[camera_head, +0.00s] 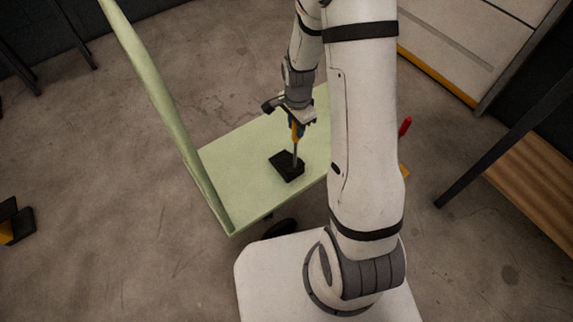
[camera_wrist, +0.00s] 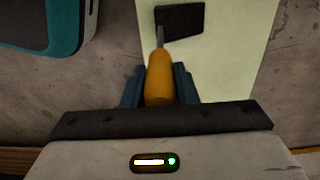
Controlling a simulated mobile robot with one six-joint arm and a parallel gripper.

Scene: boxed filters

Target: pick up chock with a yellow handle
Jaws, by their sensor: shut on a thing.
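The chock has a black block (camera_head: 287,166) on the pale green cart deck (camera_head: 235,160), with a thin metal rod rising to a yellow handle (camera_head: 295,131). In the wrist view the yellow handle (camera_wrist: 159,80) sits between the two blue fingers of my gripper (camera_wrist: 158,85), and the black block (camera_wrist: 180,25) shows beyond it. My gripper (camera_head: 296,128) is shut on the handle from above. I cannot tell whether the block touches the deck or is just above it.
The cart's tall green rail (camera_head: 165,95) stands left of my gripper. A red object (camera_head: 405,126) shows right of my arm. A wooden bench (camera_head: 540,180) with a dark leg is at right. A black and yellow object (camera_head: 14,222) lies on the floor at far left.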

